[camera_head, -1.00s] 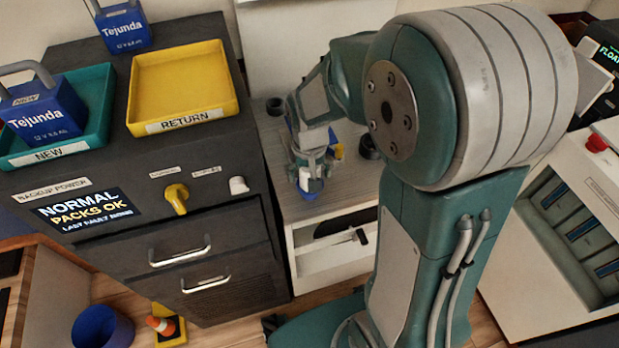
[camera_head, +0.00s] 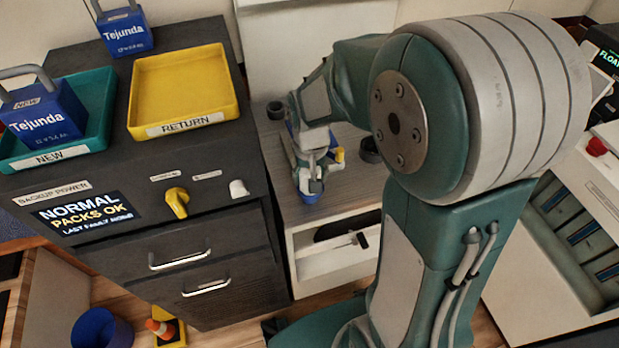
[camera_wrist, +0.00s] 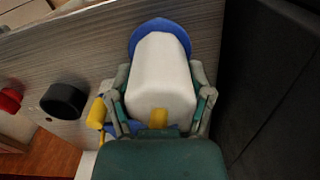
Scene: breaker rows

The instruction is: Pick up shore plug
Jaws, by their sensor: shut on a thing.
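The shore plug has a white body (camera_wrist: 163,80) with a blue collar (camera_wrist: 160,33) at its far end in the wrist view. My gripper (camera_wrist: 160,74) has a finger on each side of the white body and is shut on it. A small yellow part (camera_wrist: 157,118) shows at the near end of the plug. In the head view my gripper (camera_head: 313,172) is over the low grey-topped cabinet (camera_head: 345,192), with the plug's blue end (camera_head: 311,197) pointing down toward the front edge. Its fingers hide most of the plug there. I cannot tell whether the plug touches the top.
Dark round sockets (camera_head: 371,150) stand on the cabinet top. A dark cabinet (camera_head: 180,230) on the left carries a yellow RETURN tray (camera_head: 185,128), a teal NEW tray (camera_head: 100,100) and blue packs (camera_head: 45,118). A grey console (camera_head: 590,170) stands at right.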

